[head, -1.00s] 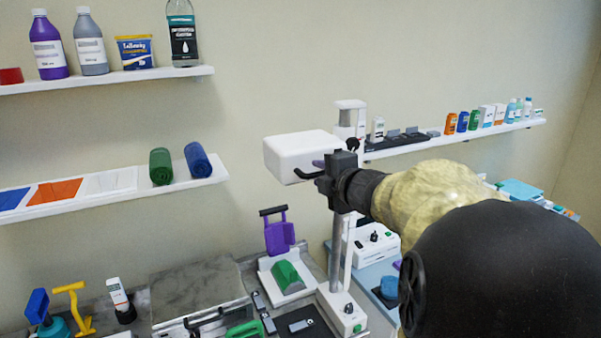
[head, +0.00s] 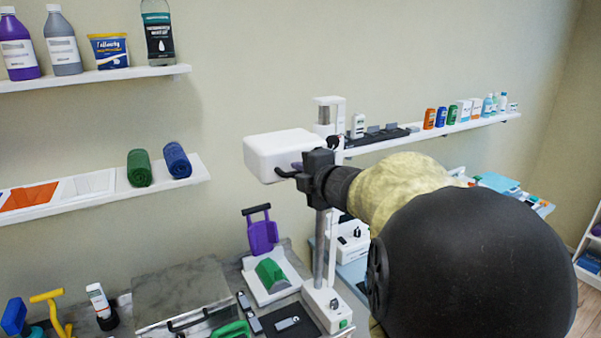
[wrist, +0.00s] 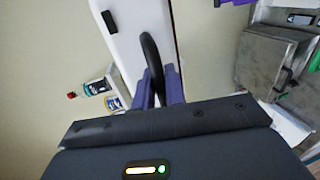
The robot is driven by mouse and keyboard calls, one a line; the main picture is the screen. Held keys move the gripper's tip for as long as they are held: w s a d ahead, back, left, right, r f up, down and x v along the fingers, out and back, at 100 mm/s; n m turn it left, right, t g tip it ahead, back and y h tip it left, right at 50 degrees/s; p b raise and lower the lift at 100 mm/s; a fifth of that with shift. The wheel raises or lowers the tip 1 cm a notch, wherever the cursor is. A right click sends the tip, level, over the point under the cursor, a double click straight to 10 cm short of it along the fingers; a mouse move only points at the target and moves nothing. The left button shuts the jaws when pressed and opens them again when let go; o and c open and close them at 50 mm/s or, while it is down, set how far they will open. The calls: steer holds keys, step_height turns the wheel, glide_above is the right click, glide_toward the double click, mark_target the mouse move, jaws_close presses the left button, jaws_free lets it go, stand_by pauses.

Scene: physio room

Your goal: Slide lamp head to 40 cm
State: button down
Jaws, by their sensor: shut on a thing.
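The lamp head (head: 272,155) is a white rounded box high on a stand with a grey post (head: 319,245) and a white base (head: 327,303). A black handle (head: 286,173) sticks out from it. My gripper (head: 300,168) is at the handle in the head view. In the wrist view the purple fingers of my gripper (wrist: 160,88) are closed on the black handle (wrist: 152,55), with the white lamp head (wrist: 130,28) behind it. Any height scale on the post is too small to read or hidden by my arm.
A wall shelf with a green roll (head: 139,168) and a blue roll (head: 176,160) is at left. Another shelf (head: 440,133) with bottles and boxes runs behind at right. Below, a purple-backed device (head: 262,236) and a grey slab (head: 180,288) stand on the counter.

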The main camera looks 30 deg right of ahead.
step_height(320, 180, down, 20)
steer(key=b, duration=1.8)
steer(key=shift+r, duration=0.15)
steer(key=c, duration=1.6)
jaws_free()
steer(key=shift+r, duration=0.1)
steer(key=shift+o, duration=0.2)
steer(key=p+v, duration=0.7)
steer(key=v, duration=1)
steer(key=shift+s, duration=0.2)
